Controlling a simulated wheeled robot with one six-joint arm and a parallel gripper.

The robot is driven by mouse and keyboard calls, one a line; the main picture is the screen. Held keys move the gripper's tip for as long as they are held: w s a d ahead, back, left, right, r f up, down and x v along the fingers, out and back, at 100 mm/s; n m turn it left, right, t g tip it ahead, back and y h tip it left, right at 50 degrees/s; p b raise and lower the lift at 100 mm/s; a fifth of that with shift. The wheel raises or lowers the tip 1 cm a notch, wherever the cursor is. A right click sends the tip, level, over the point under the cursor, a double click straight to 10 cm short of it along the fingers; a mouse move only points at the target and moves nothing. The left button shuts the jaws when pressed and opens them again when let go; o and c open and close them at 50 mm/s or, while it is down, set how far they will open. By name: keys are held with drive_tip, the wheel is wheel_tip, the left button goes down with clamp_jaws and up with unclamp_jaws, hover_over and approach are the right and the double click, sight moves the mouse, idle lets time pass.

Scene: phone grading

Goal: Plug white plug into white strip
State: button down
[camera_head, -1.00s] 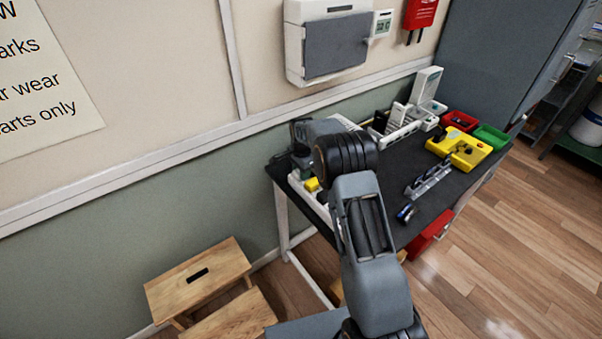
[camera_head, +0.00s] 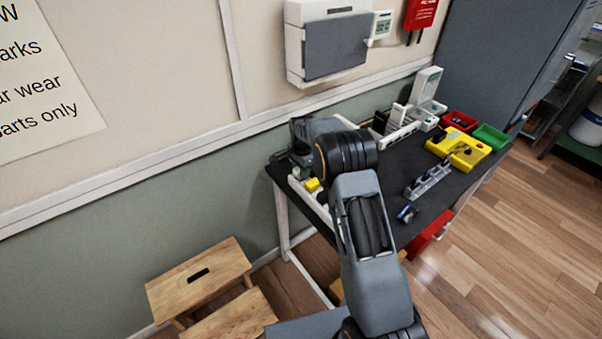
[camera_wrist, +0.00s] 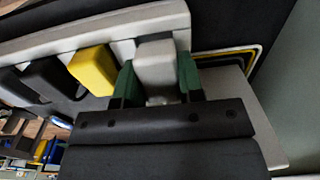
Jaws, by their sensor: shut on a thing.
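My gripper (camera_wrist: 157,85) is shut on the white plug (camera_wrist: 156,68), with a green fingertip on each side of it. The plug is at the white strip (camera_wrist: 150,22), close against it; I cannot tell from this angle whether its pins are in. To the left along the strip are a yellow plug (camera_wrist: 93,70) and black plugs (camera_wrist: 48,80). In the head view my arm hides most of the strip (camera_head: 304,195) at the table's left end, and the white plug is not visible there. A yellow piece (camera_head: 312,185) shows beside the strip.
The dark table (camera_head: 392,178) also holds a grey rack (camera_head: 428,180), a yellow device (camera_head: 459,147), a red bin (camera_head: 459,121) and a green bin (camera_head: 491,137). The wall is close behind the table. A wooden step stool (camera_head: 197,275) stands at the left.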

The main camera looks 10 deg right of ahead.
drive_tip(key=shift+r+p, duration=0.6)
drive_tip(key=shift+r, duration=0.4)
idle(0.7)
drive_tip(key=shift+r+p, duration=1.2)
drive_tip(key=shift+r, duration=0.75)
drive_tip(key=shift+f, duration=0.1)
drive_tip(key=shift+g+y, duration=0.5)
drive_tip(key=shift+y, duration=0.1)
drive_tip(key=shift+d+f+b, duration=0.2)
drive_tip(key=shift+f+b, duration=0.15)
drive_tip(key=shift+f, duration=1.8)
drive_tip(key=shift+s+f+b, duration=0.1)
drive_tip(key=shift+f+b, duration=0.9)
drive_tip(key=shift+f, duration=0.55)
